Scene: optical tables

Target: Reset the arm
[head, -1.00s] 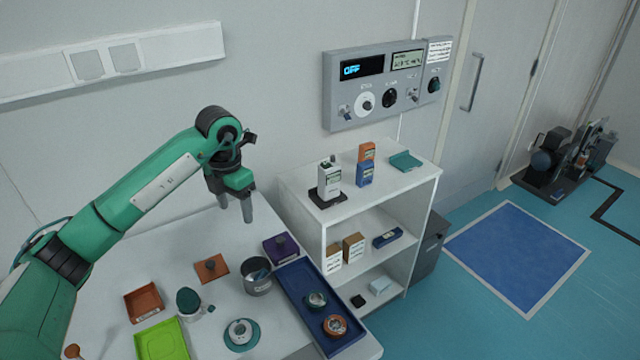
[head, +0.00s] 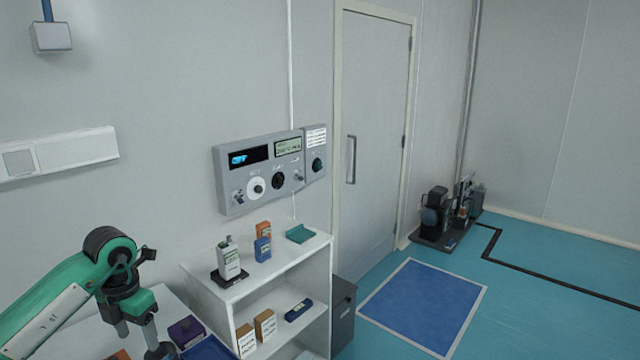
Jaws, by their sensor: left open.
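My left arm is green and comes in from the lower left of the head view. My left gripper (head: 137,330) points down with its two grey fingers apart, and nothing shows between them. It is over the white table (head: 174,305), left of the white shelf unit. My right arm and gripper are not in the view.
The white shelf unit (head: 262,284) holds a white handheld device (head: 229,260), small orange and blue boxes and a teal item. A grey control panel (head: 270,170) hangs above. A blue floor mat (head: 424,305) lies on clear floor before a door (head: 372,140).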

